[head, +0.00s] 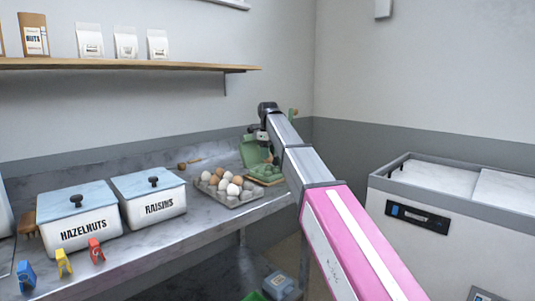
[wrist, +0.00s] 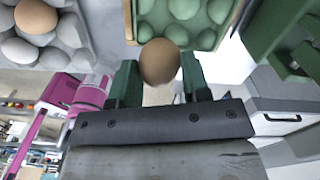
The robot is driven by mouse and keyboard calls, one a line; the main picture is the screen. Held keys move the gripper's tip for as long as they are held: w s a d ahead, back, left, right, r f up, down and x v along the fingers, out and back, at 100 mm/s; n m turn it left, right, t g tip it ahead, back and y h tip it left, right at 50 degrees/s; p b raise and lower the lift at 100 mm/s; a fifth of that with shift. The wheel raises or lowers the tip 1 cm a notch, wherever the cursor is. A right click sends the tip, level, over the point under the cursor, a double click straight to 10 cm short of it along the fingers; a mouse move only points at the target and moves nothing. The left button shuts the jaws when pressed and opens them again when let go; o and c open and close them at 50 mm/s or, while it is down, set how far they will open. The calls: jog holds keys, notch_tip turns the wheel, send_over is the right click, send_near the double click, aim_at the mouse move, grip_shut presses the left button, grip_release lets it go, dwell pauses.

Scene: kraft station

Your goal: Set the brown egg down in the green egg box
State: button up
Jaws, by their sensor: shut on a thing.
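My gripper (wrist: 160,72) has green fingers and is shut on a brown egg (wrist: 160,60), seen in the wrist view. The egg is at the near edge of the green egg box (wrist: 205,38), whose cups show at the top; I cannot tell its height above the box.
A grey egg tray (head: 232,199) with several white and brown eggs lies just left of the box; it also shows in the wrist view (wrist: 75,32). Bins of raisins (head: 150,202) and hazelnuts (head: 80,224) stand farther left. Colored clips (head: 63,264) lie in front of them.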

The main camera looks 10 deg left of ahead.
jog(key=shift+f, duration=0.15)
dwell(0.4)
jog(key=shift+f, duration=0.85)
jog(key=shift+f, duration=2.6)
dwell(1.7)
jog(key=o, duration=0.7)
